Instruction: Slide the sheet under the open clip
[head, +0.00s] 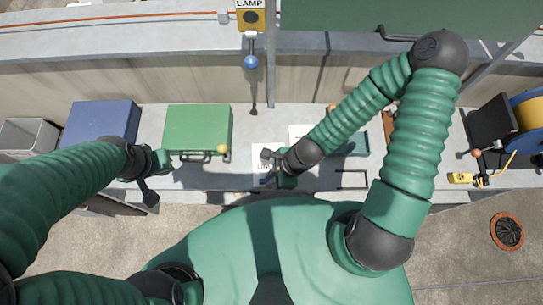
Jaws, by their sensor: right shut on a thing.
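A white sheet (260,157) lies flat on the grey ledge, in the middle of the head view. My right gripper (268,168) is over it and shut, apparently on the sheet's edge; the fingers hide the exact contact. A second white patch (299,132) shows just behind my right forearm, partly covered. I cannot make out an open clip for certain; a small blue part (265,182) shows by the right gripper. My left gripper (150,180) is left of the sheet, in front of the green case, away from it. Its fingers are too small to read.
A green case (198,127) and a blue case (101,121) stand left on the ledge, with a grey bin (27,136) beyond. A lamp box (250,17) hangs above a blue knob (251,62). A yellow reel (530,110) stands far right.

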